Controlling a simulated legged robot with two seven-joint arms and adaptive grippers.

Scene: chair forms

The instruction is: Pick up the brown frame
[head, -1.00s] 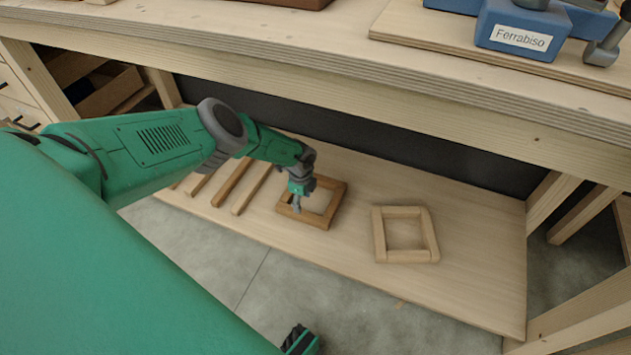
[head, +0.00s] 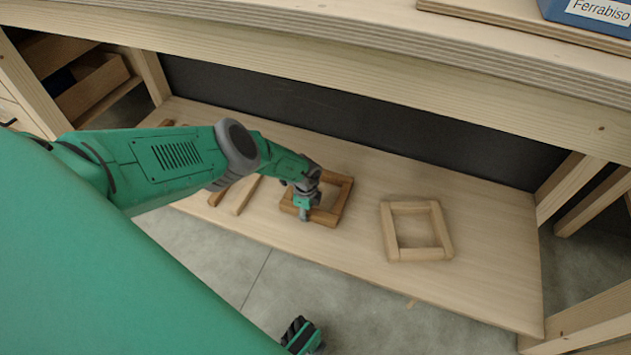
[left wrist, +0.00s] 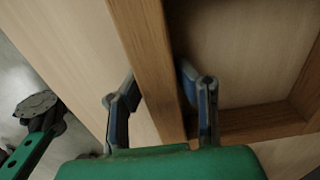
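The brown frame (head: 344,196), a square of wooden bars, lies flat on the low shelf under the workbench. My left gripper (head: 304,213) is down at its near left side in the head view. In the left wrist view, the fingers of my left gripper (left wrist: 157,75) are open on either side of one bar of the brown frame (left wrist: 148,55), one outside and one inside the opening. Firm contact with the bar cannot be seen. My right gripper is not in view.
A paler wooden frame (head: 447,232) lies to the right on the shelf (head: 490,270). Loose wooden bars (head: 244,195) lie to the left, partly behind my arm. The workbench top (head: 330,38) overhangs the shelf. Its dark back panel (head: 370,130) stands behind.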

